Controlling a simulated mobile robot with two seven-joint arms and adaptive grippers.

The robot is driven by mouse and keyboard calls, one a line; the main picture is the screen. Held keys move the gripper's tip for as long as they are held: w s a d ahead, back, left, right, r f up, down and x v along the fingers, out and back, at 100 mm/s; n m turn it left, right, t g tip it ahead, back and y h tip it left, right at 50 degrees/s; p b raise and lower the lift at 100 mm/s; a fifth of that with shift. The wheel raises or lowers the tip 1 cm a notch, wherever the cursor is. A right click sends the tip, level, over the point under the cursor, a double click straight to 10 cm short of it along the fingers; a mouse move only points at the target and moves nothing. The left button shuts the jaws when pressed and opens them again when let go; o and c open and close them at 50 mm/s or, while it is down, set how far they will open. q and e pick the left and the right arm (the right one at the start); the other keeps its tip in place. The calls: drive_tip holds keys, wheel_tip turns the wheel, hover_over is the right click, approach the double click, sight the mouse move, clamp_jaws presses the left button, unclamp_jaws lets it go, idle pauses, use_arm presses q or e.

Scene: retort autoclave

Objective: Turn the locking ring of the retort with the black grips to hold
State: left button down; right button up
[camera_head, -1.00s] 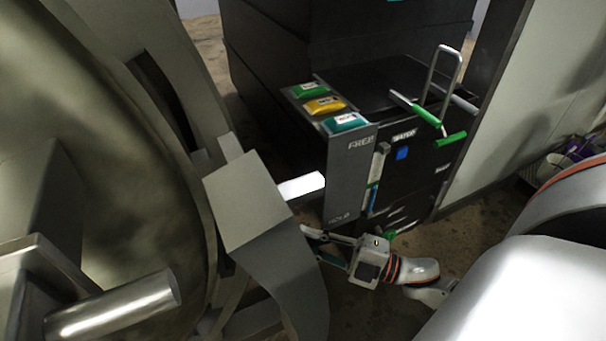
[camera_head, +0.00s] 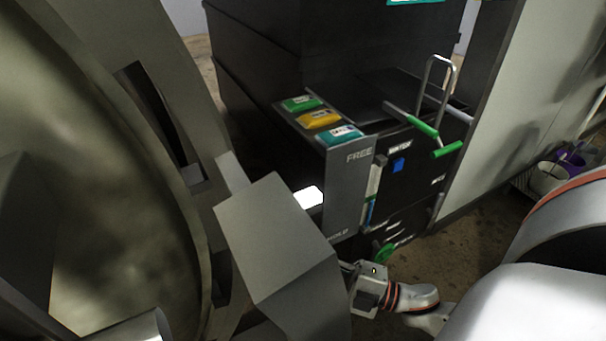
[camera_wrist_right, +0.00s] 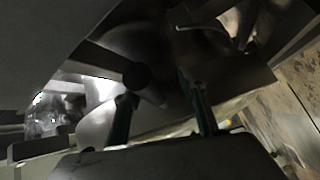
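The retort's grey locking ring (camera_head: 150,110) curves around the olive metal door (camera_head: 70,140) at left in the head view. A large grey block (camera_head: 280,240) stands out from it. A white pointer (camera_head: 308,197) shows beside the plate (camera_head: 347,195) marked FREE at the top and HOLD at the bottom, about midway between the words. My right gripper (camera_wrist_right: 162,108) has its two fingers apart in the wrist view. A rod with a dark round end (camera_wrist_right: 137,75) shows just beyond them; I cannot tell whether they touch. In the head view the block hides the fingertips. My left gripper is out of view.
A black cabinet (camera_head: 265,60) stands behind the plate. Green, yellow and teal buttons (camera_head: 320,119) top the panel. Green-handled levers (camera_head: 423,126) and a metal loop are at its right.

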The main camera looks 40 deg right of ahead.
drive_tip(key=shift+d, duration=0.15)
drive_tip(key=v, duration=1.2)
idle(0.6)
